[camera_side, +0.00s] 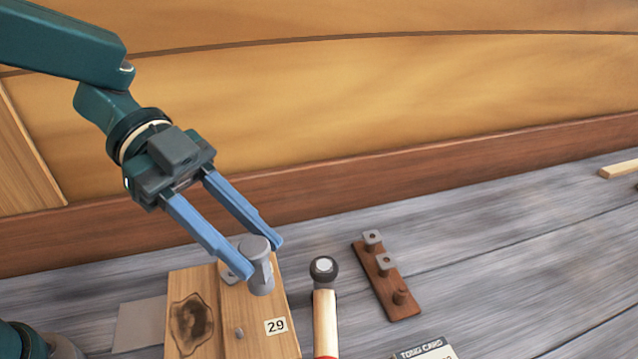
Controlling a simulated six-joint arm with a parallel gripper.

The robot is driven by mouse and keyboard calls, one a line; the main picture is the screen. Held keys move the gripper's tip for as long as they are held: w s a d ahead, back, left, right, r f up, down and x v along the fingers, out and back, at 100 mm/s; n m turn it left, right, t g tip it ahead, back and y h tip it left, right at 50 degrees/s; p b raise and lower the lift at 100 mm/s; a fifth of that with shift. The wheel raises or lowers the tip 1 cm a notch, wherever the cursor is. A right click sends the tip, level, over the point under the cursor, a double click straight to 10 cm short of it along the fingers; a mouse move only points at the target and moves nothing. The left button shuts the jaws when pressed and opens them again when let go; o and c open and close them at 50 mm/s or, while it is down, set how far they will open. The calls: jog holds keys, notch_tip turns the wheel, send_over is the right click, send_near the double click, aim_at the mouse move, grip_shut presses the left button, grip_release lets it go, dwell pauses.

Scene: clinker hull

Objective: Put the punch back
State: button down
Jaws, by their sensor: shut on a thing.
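My gripper (259,261) reaches down from the upper left with its two blue fingers on either side of a grey metal punch (261,278). It is shut on the punch, which has a wide round head and a narrower body. The punch is roughly upright over a wooden block (270,345) marked 29. I cannot tell whether its lower end touches the block. A small grey square plate (229,277) shows beside the punch, partly behind the near finger.
A ball-ended hammer (325,300) lies right of the block. A card (425,350) lies at the front. The grey plank floor at right is mostly clear.

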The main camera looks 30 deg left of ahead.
jog(key=w+a+r+n+t+y, duration=0.1)
jog(key=w+a+n+t+y, duration=0.15)
jog(key=w+n+t, duration=0.9)
jog(key=shift+w+f+m+g+h, duration=0.1)
jog(key=shift+w+f+m+g, duration=0.5)
jog(key=shift+f, duration=1.9)
jog(key=shift+w+f+m+g+h, duration=0.1)
jog(key=shift+w+f+m+g, duration=0.45)
jog(key=shift+f, duration=1.9)
jog(key=shift+w+f+m+g+h, duration=0.1)
jog(key=shift+w+f+m+g, duration=0.5)
jog(key=shift+f, duration=1.9)
jog(key=shift+s+f, duration=0.1)
jog(key=shift+s, duration=0.2)
jog(key=c, duration=0.5)
grip_release()
jog(key=shift+m, duration=0.3)
jog(key=shift+c, duration=0.2)
jog(key=v, duration=0.7)
jog(key=shift+a+r, duration=0.2)
jog(key=shift+r, duration=0.1)
